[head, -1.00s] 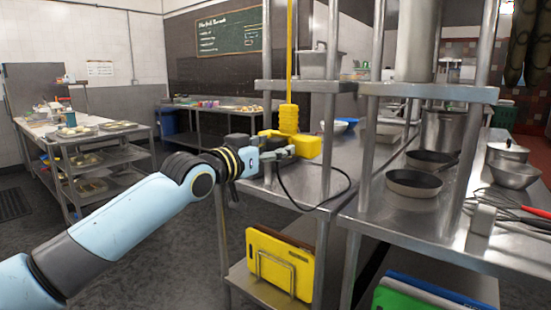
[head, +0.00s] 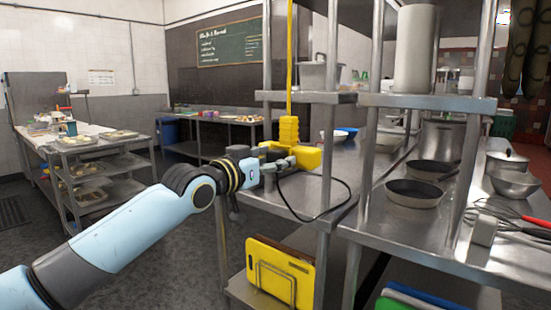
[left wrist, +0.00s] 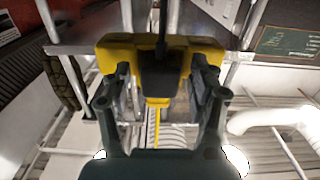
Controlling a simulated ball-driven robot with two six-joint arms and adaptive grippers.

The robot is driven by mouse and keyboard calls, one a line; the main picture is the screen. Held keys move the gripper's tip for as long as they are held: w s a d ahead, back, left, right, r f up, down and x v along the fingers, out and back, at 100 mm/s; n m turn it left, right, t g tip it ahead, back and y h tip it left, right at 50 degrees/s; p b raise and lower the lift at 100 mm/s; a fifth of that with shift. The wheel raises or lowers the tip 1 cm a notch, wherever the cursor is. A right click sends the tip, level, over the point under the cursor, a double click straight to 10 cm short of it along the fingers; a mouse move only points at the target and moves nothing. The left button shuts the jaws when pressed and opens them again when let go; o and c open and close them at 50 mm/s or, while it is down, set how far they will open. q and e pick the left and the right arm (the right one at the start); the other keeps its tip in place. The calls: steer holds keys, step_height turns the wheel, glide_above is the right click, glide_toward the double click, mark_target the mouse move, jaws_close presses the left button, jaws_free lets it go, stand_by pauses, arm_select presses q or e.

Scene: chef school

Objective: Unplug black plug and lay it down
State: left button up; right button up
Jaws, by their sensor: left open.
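A yellow socket block (head: 308,157) hangs on a yellow cable (head: 290,50) beside the steel shelf post. It also shows in the left wrist view (left wrist: 112,50). The black plug (left wrist: 160,82) sits against the block in the left wrist view, its black cord running up over it. In the head view the plug is hidden by my gripper, and the black cord (head: 345,205) loops down to the right. My left gripper (head: 282,165) is at the block. In the left wrist view its open fingers (left wrist: 160,95) stand on either side of the plug. My right gripper is not in view.
A steel table (head: 375,222) with pans (head: 414,193) and whisks lies to the right, with steel posts and a shelf (head: 425,102) close by. Yellow cutting boards (head: 280,275) stand in a rack below. A table with trays (head: 97,142) is at far left.

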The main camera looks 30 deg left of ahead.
mark_target(271, 159)
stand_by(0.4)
arm_select(q)
steer(key=shift+c, duration=0.4)
jaws_close()
steer(key=shift+s+p, duration=0.25)
steer(key=shift+p, duration=0.3)
steer(key=shift+s+a+p, duration=0.15)
steer(key=shift+s+p, duration=1.15)
steer(key=shift+p, duration=0.2)
steer(key=shift+s+a+p, duration=0.1)
steer(key=shift+s+p, duration=1.35)
steer(key=shift+p, duration=0.7)
